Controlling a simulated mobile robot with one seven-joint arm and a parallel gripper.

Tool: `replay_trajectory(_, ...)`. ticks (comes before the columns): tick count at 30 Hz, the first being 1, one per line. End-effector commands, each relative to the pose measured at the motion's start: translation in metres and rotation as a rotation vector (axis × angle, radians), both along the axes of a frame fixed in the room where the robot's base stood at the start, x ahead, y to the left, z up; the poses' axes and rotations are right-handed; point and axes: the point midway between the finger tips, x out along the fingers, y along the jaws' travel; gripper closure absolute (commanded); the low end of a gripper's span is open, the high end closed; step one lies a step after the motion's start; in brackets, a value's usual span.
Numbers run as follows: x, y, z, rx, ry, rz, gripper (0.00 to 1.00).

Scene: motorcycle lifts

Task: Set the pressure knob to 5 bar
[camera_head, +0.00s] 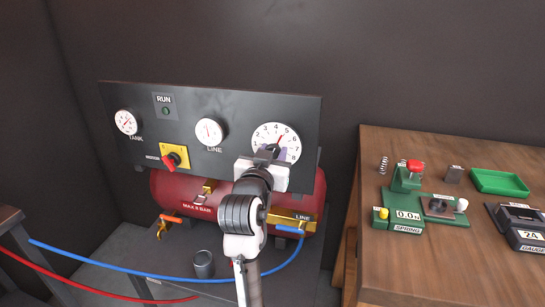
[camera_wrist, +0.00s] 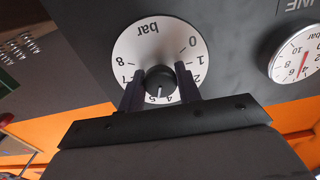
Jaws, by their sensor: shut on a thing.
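The pressure knob (camera_wrist: 160,82) is a dark round knob in the middle of a white dial (camera_wrist: 131,47) marked 0 to 8 bar. Its light pointer line lies between 4 and 5. My gripper (camera_wrist: 160,86) has one finger on each side of the knob and is shut on it. The dial also shows in the head view (camera_head: 263,133), where my gripper (camera_head: 268,153) covers its lower part and most of the knob.
The LINE gauge (camera_head: 209,132) and TANK gauge (camera_head: 126,122) sit on the dark panel (camera_head: 235,99), above a red tank (camera_head: 175,193). A yellow plate with a red switch (camera_head: 170,160) is at left. A wooden bench (camera_head: 400,239) with green fixtures stands at right.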

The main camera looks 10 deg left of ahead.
Motion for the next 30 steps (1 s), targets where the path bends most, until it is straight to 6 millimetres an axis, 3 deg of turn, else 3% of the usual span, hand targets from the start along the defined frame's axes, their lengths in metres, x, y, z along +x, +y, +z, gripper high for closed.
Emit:
replay_trajectory(23, 0.0000, 0.0002, -0.0015, 0.102, -0.004, -0.001, 0.89)
replay_trajectory(24, 0.0000, 0.0001, -0.0016, 0.102, -0.003, -0.001, 0.62)
replay_trajectory(28, 0.0000, 0.0002, -0.0011, 0.102, -0.005, -0.001, 0.45)
replay_trajectory(30, 0.0000, 0.0001, -0.0009, 0.102, -0.005, 0.000, 0.45)
